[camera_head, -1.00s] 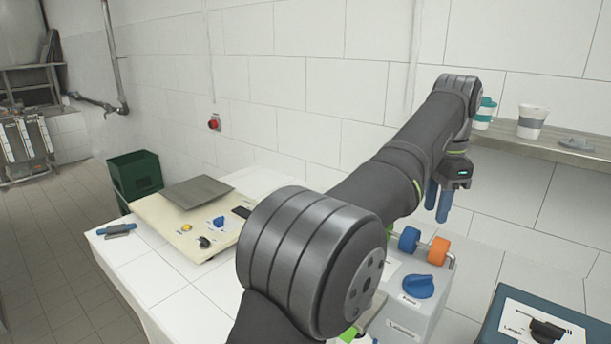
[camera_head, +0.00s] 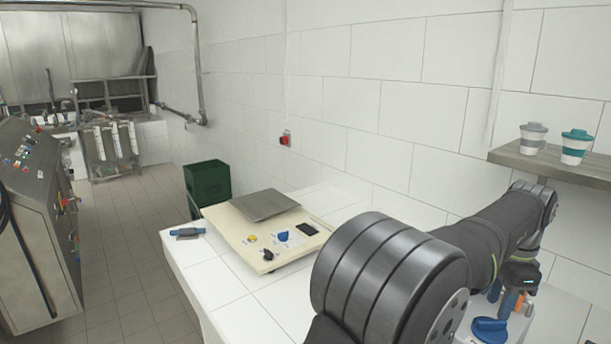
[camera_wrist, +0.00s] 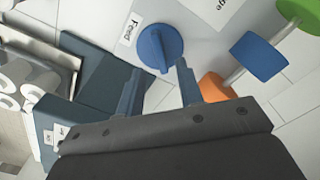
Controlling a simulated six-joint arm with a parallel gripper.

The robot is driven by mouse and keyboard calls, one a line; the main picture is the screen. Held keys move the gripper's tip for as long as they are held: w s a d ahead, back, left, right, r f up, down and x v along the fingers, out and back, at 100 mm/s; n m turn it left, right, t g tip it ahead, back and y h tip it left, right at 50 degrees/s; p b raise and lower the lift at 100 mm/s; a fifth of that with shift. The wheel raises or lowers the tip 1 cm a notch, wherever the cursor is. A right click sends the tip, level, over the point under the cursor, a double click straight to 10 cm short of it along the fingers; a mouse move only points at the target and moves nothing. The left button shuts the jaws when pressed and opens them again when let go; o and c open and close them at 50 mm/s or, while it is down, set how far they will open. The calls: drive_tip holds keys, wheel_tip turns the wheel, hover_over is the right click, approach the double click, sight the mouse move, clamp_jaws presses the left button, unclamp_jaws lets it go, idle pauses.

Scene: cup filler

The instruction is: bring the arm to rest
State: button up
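My gripper (camera_head: 508,298) is at the right of the head view, at the end of my dark arm, pointing down and low over the equipment beside the table. In the wrist view my gripper (camera_wrist: 158,82) has its two blue fingers apart with nothing between them. A blue knob (camera_wrist: 160,48) with a "Feed" label shows just beyond the fingertips; whether they touch it I cannot tell. A blue knob also shows in the head view (camera_head: 490,330).
Lidded cups, grey (camera_head: 532,138) and teal (camera_head: 576,146), stand on a wall shelf (camera_head: 505,158). A scale (camera_head: 245,235) sits on the white table (camera_head: 190,255).

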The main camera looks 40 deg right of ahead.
sight(493, 320)
drive_tip(key=shift+f, duration=2.25)
wheel_tip(493, 320, up, 17)
wheel_tip(493, 320, down, 17)
drive_tip(key=shift+f, duration=0.1)
drive_tip(key=n, duration=0.4)
drive_tip(key=shift+n, duration=0.3)
drive_tip(key=n, duration=0.4)
drive_tip(key=shift+n, duration=0.4)
